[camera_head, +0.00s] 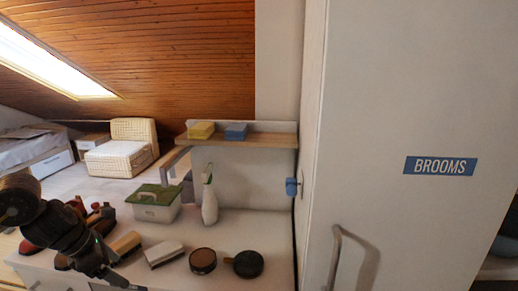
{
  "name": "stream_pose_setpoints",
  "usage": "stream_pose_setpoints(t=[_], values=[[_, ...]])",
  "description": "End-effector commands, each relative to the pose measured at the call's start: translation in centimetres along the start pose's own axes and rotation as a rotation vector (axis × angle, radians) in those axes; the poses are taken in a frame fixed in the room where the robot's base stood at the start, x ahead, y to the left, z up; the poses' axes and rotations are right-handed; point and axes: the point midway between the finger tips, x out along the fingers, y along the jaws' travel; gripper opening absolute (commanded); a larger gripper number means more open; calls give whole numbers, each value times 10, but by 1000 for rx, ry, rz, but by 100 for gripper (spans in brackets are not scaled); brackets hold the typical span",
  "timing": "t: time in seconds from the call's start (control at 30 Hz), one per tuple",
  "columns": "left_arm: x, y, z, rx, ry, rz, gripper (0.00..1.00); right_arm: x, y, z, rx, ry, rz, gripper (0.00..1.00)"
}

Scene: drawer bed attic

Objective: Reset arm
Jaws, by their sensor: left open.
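My left arm comes in from the lower left, with its dark links over the near left end of the white counter (275,225). My left gripper (125,280) is at the bottom edge of the view, in front of the counter items, and is partly cut off. It is open, and I see nothing held between its fingers. My right gripper is not in view.
The counter holds a green-lidded box (157,212), a spray bottle (209,205), a pale block or brush (163,254), and round tins (203,261). A shelf (262,140) bears yellow and blue sponges. A tall BROOMS cabinet (400,90) blocks the right.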

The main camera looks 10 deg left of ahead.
Motion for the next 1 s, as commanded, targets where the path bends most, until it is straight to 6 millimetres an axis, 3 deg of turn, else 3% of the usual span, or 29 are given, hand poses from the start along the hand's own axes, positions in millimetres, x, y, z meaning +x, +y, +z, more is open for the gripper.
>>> stream_pose_setpoints(t=[0.37,0.57,0.7,0.83,0.93,1.0], values=[[71,-46,50,-126,-145,-28,83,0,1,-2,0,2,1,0],[121,-101,86,-349,-299,-99,83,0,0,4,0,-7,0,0],[151,-152,111,-689,-443,-199,83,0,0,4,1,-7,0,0],[166,-185,117,-1111,-541,-292,83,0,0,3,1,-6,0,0],[174,-201,104,-1523,-583,-349,83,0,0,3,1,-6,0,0],[180,-207,82,-1839,-592,-361,83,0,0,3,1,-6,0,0]])
